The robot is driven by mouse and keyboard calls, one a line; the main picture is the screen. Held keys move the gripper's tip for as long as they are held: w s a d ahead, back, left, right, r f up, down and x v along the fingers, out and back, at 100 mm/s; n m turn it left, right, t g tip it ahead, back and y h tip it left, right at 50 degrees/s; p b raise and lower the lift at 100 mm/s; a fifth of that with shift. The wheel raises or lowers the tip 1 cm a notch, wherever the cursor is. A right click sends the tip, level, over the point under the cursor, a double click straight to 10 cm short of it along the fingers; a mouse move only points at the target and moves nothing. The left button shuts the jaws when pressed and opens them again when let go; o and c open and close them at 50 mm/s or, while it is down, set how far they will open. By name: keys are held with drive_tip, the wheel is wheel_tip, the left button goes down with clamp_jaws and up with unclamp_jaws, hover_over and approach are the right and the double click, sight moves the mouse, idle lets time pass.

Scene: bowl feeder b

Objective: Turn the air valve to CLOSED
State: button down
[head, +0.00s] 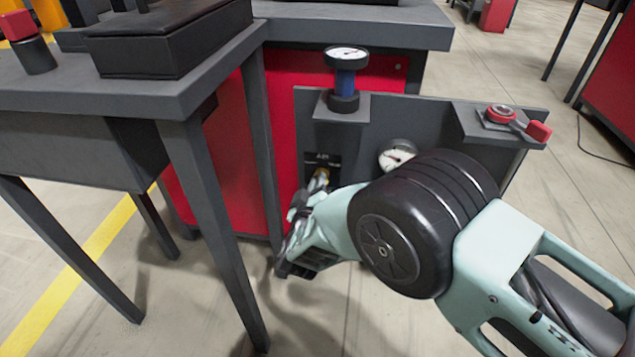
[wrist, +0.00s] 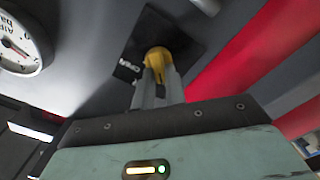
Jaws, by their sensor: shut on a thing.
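The air valve has a yellow handle (wrist: 157,60) in front of a black label plate (wrist: 184,33) on a dark grey panel. Part of the word OPEN seems to show on the plate in the wrist view. In the head view the label plate (head: 322,160) reads "AIR", and only a bit of yellow shows below it. My gripper (head: 320,182) reaches the valve from below; in the wrist view its fingers (wrist: 158,88) are shut on the yellow handle. The fingers hide much of the handle, so I cannot tell its exact angle.
A gauge (head: 397,155) sits right of the valve. Another gauge (head: 347,56) stands on a blue filter unit above. A red lever (head: 538,131) is on the right bracket. A grey table leg (head: 215,210) stands close left of my gripper.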

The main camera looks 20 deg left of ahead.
drive_tip(key=shift+s+d+f, duration=0.1)
drive_tip(key=shift+f, duration=0.05)
drive_tip(key=c, duration=1.4)
unclamp_jaws()
drive_tip(key=shift+c, duration=0.2)
drive_tip(key=p+v, duration=0.5)
drive_tip(key=v, duration=1.2)
drive_tip(key=shift+s, duration=0.15)
drive_tip(key=shift+d, duration=0.1)
